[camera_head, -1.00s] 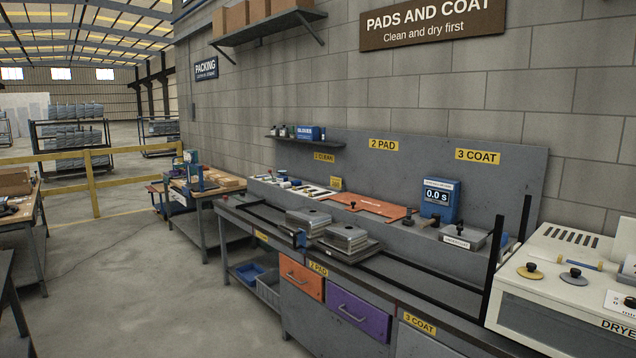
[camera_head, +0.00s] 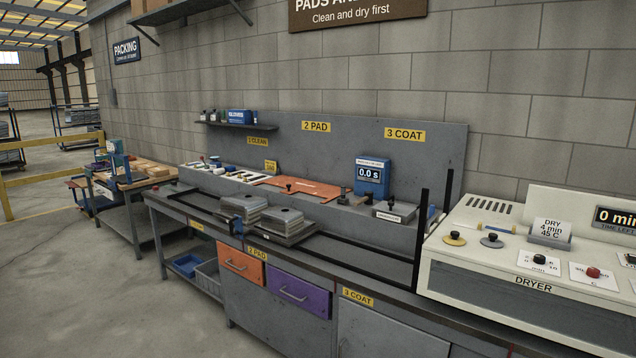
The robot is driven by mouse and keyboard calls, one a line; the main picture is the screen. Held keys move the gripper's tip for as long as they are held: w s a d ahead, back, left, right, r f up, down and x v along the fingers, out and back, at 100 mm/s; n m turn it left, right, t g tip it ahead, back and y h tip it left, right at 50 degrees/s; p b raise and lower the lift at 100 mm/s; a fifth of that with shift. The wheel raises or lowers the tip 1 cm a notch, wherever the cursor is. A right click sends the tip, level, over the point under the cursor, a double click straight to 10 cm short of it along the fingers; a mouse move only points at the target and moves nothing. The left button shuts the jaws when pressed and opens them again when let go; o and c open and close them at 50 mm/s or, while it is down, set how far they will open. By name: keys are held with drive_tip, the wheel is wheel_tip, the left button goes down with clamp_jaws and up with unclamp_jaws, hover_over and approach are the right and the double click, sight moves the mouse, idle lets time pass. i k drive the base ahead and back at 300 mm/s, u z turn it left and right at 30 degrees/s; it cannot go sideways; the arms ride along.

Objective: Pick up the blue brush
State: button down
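I cannot make out a blue brush for certain. A small blue bar with yellowish ends (camera_head: 497,232) lies on top of the white dryer (camera_head: 480,262) at the right. A small blue item (camera_head: 432,212) stands behind the dark post at the right end of the bench, partly hidden. Several small items, too small to tell apart, lie in the white tray (camera_head: 225,176) at the clean station. My gripper is not in view.
The long grey bench (camera_head: 375,262) runs along the wall, with two stacks of grey plates (camera_head: 282,222) on it. Dark upright posts (camera_head: 420,240) stand beside the dryer. The concrete floor (camera_head: 80,305) at the left is clear.

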sight(432, 208)
drive_tip(key=z, duration=0.4)
drive_tip(key=i, duration=1.2)
drive_tip(key=u, duration=0.3)
drive_tip(key=i, duration=0.6)
drive_tip(key=u, duration=0.85)
drive_tip(key=i, duration=0.35)
drive_tip(key=u, duration=0.15)
